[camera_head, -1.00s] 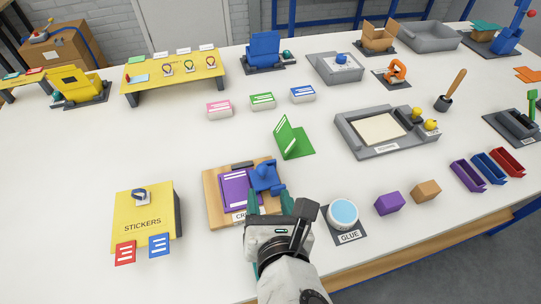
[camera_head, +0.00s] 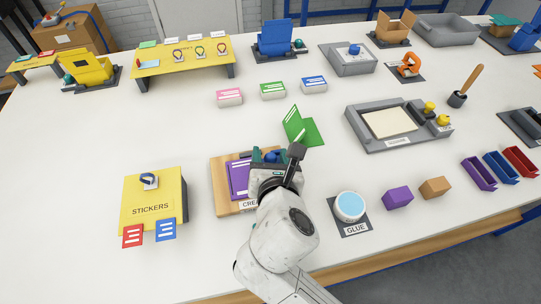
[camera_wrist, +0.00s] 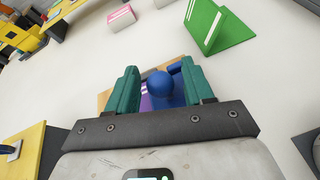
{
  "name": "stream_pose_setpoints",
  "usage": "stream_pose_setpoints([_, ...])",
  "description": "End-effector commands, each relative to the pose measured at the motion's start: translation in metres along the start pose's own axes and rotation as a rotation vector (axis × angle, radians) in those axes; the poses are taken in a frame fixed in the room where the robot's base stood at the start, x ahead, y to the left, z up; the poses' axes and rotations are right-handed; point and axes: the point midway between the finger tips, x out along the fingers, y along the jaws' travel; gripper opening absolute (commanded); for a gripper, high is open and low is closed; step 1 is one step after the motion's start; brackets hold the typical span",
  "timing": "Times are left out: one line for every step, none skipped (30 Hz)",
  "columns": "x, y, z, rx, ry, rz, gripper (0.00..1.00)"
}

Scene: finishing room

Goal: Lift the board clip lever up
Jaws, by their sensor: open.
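The wooden clipboard (camera_head: 232,207) lies on the white table with purple cards (camera_head: 238,176) on it. In the head view my gripper covers most of the blue clip lever (camera_head: 270,156). In the wrist view the lever's round blue knob (camera_wrist: 160,84) shows between my two teal fingers, with more of the blue clip behind it. My gripper (camera_wrist: 162,82) is open, with its fingers on either side of the knob. A gap shows beside the left finger; I cannot tell whether the right finger touches the clip.
A yellow stickers box (camera_head: 148,195) stands left of the board. A green folded card (camera_head: 300,128) stands just behind it, and a glue pot (camera_head: 349,206) is to the right. The table left of the board's far side is clear.

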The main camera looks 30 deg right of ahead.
Motion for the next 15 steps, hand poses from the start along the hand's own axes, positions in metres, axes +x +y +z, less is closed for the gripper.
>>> stream_pose_setpoints([0.0000, -0.0001, 0.0000, 0.000, 0.000, 0.000, 0.52])
stream_pose_setpoints([0.0000, -0.0001, 0.0001, 0.000, 0.000, 0.000, 0.52])
stream_pose_setpoints([-0.0001, -0.0001, 0.0001, 0.000, 0.000, 0.000, 0.52])
stream_pose_setpoints([-0.0001, -0.0001, 0.0001, 0.000, 0.000, 0.000, 0.51])
stream_pose_setpoints([-0.0002, -0.0002, 0.0001, 0.000, 0.000, 0.000, 0.48])
stream_pose_setpoints([-0.0002, -0.0001, 0.0000, 0.000, 0.000, 0.000, 0.44])
stream_pose_setpoints([-0.0002, -0.0001, 0.0001, 0.000, 0.000, 0.000, 0.41])
stream_pose_setpoints([-0.0003, -0.0002, 0.0000, 0.000, 0.000, 0.000, 0.38])
stream_pose_setpoints([-0.0003, -0.0002, 0.0001, 0.000, 0.000, 0.000, 0.35])
stream_pose_setpoints([-0.0003, -0.0002, 0.0000, 0.000, 0.000, -0.001, 0.32])
stream_pose_setpoints([-0.0003, -0.0002, 0.0000, 0.000, 0.000, -0.001, 0.29])
stream_pose_setpoints([-0.0003, -0.0002, 0.0000, 0.000, 0.000, -0.001, 0.25])
stream_pose_setpoints([-0.0003, -0.0002, 0.0000, 0.000, 0.000, -0.001, 0.22])
stream_pose_setpoints([-0.0004, -0.0002, 0.0000, 0.000, 0.000, -0.001, 0.19])
stream_pose_setpoints([-0.0004, -0.0002, 0.0000, 0.000, 0.000, -0.001, 0.15])
